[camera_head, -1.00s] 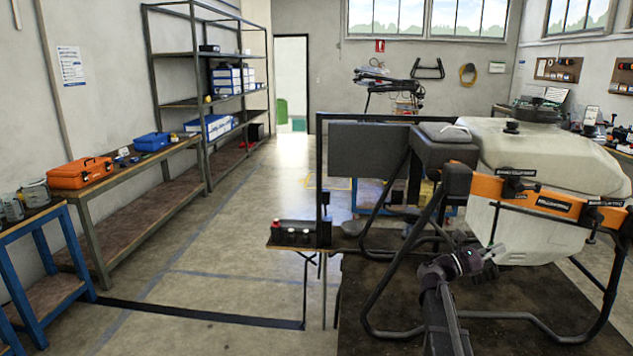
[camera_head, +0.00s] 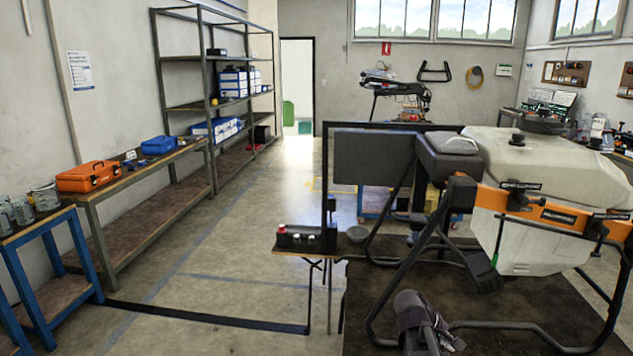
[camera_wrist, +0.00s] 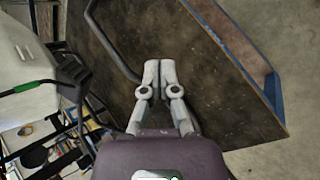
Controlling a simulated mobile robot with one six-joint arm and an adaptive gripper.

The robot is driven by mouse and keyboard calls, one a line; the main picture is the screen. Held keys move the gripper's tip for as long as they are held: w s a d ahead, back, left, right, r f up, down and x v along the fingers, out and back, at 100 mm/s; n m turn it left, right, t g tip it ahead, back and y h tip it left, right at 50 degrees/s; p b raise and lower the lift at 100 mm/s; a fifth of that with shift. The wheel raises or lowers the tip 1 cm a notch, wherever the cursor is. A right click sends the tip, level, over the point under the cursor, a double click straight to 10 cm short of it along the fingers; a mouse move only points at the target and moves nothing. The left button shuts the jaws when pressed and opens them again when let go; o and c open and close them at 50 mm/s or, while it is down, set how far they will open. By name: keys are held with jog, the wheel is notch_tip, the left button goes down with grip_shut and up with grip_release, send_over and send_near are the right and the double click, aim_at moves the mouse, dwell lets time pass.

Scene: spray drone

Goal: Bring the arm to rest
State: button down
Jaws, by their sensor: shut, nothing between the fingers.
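My gripper (camera_wrist: 160,72) shows in the wrist view with its two pale grey fingers together and nothing between them. In the head view my gripper (camera_head: 453,342) is at the bottom, low in front of the drone, with its fingers partly hidden by the wrist. The spray drone, with a white tank (camera_head: 535,160) and orange frame bars (camera_head: 545,212), stands on a dark-topped table (camera_head: 490,325). The tank also shows at the left of the wrist view (camera_wrist: 25,65). The gripper appears apart from the drone.
The drone's black tubular legs (camera_head: 382,290) stand close around my arm. An orange toolbox (camera_head: 90,176) and a blue box (camera_head: 158,145) sit on the left bench.

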jog(key=s+a+f+m+y, duration=0.1)
jog(key=s+a+m+y, duration=0.2)
jog(key=a, duration=0.5)
jog(key=s+a+f+m+y+p, duration=0.1)
jog(key=s+a+f+m+y, duration=0.1)
jog(key=a, duration=0.7)
jog(key=s+m+y, duration=0.1)
jog(key=s+y, duration=0.1)
jog(key=y, duration=0.1)
jog(key=shift+s+a+p, duration=0.15)
jog(key=shift+p, duration=0.15)
